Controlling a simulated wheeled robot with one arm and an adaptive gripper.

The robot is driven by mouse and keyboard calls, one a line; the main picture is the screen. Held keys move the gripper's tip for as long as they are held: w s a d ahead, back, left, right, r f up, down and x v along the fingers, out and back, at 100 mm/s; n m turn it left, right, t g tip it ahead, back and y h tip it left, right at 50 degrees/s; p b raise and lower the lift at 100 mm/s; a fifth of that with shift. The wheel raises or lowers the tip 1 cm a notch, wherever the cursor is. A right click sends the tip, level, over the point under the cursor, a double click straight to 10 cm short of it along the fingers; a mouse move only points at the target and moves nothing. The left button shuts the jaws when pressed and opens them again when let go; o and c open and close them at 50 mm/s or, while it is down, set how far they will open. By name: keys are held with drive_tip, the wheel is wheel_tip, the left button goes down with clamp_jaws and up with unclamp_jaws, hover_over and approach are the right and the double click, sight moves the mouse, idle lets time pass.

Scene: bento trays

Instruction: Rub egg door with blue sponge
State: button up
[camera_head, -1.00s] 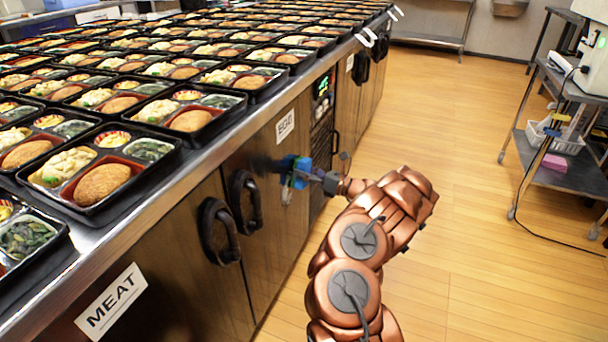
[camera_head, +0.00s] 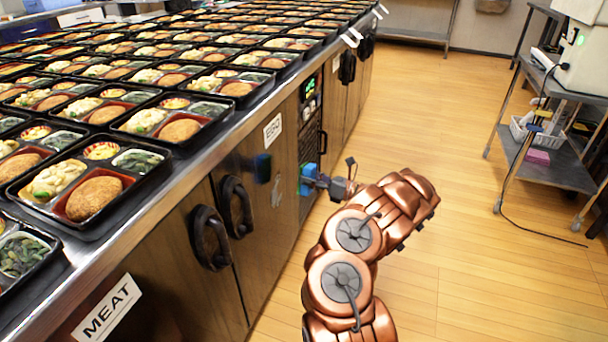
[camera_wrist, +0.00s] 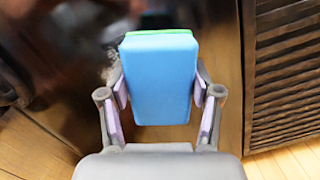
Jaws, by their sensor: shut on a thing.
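The blue sponge (camera_head: 308,172) is held in my gripper (camera_head: 312,180) in front of the egg door (camera_head: 284,212), toward its right edge. In the wrist view, the sponge (camera_wrist: 160,80) stands between both fingers of my gripper (camera_wrist: 160,95), with a green strip along its far edge. The white EGG label (camera_head: 272,128) is high on the door, and a dark handle (camera_head: 236,206) is on its left side. A blue patch (camera_head: 262,168) on the door looks like the sponge's reflection. The sponge appears apart from the door.
Many bento trays (camera_head: 85,190) cover the counter above the doors. The MEAT label (camera_head: 106,308) marks the nearer door. A vented panel (camera_wrist: 285,75) is right of the egg door. A cart (camera_head: 555,165) stands at right; the wooden floor (camera_head: 450,230) between is clear.

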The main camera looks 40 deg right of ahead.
drive_tip(key=shift+s+d, duration=0.15)
drive_tip(key=shift+s, duration=0.1)
drive_tip(key=v, duration=0.2)
drive_tip(key=shift+s+d+r+p, duration=0.1)
drive_tip(key=shift+s+d+p, duration=0.1)
drive_tip(key=shift+s+p, duration=0.2)
idle(0.6)
drive_tip(key=s+a+f+m+h, duration=0.1)
drive_tip(key=s+a+f+m, duration=0.4)
drive_tip(key=a+m, duration=0.4)
drive_tip(key=shift+f+b+x, duration=0.25)
drive_tip(key=shift+b+x, duration=0.45)
drive_tip(key=shift+x, duration=0.45)
drive_tip(key=shift+f+b+x, duration=0.25)
drive_tip(key=shift+b+x, duration=0.45)
drive_tip(key=shift+x, duration=0.45)
drive_tip(key=shift+f+b+x, duration=0.25)
drive_tip(key=shift+b+x, duration=0.45)
drive_tip(key=shift+x, duration=0.4)
drive_tip(key=shift+a, duration=0.1)
